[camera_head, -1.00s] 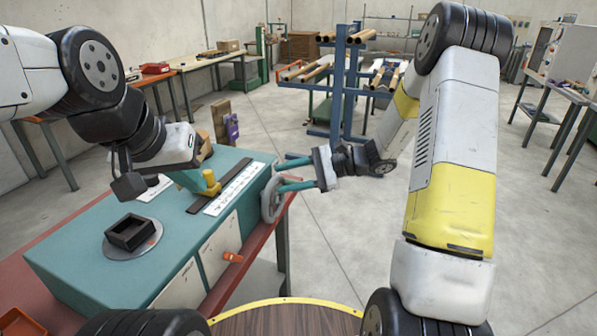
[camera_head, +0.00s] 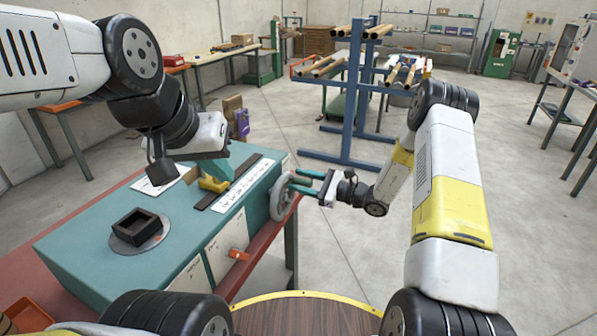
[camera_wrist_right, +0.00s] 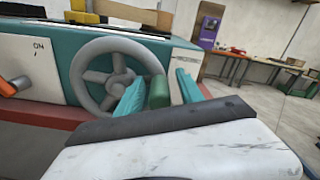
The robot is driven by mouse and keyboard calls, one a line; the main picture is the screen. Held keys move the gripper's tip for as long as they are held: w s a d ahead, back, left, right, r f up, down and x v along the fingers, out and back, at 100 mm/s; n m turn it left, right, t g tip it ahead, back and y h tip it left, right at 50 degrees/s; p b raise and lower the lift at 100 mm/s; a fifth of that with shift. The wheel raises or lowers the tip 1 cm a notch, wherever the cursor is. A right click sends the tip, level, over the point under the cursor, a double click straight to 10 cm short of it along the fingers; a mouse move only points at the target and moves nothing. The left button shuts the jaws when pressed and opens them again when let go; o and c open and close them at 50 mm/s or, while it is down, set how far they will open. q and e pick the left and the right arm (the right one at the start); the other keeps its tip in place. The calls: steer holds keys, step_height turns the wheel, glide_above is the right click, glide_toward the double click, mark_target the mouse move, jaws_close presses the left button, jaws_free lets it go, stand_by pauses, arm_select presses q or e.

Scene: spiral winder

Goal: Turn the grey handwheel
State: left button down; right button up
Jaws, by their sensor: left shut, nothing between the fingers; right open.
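The grey handwheel (camera_head: 281,199) is on the right end of the teal machine (camera_head: 85,240). It also shows in the right wrist view (camera_wrist_right: 91,92), with spokes and a green handle (camera_wrist_right: 158,92) standing out from its rim. My right gripper (camera_head: 297,182) is open at the wheel, and its teal fingers (camera_wrist_right: 160,95) lie on either side of the handle. Visible gaps remain in that view; contact is not clear. My left gripper (camera_head: 238,166) is shut and empty above the machine top, beside a yellow part (camera_head: 213,184).
A black square box (camera_head: 137,228) sits on a round grey plate on the machine top. An orange knob (camera_head: 239,254) is on the front face. A blue rack with rolls (camera_head: 355,95) stands behind. The floor right of the machine is open.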

steer(key=shift+w+a, duration=0.2)
steer(key=shift+a, duration=0.4)
jaws_close()
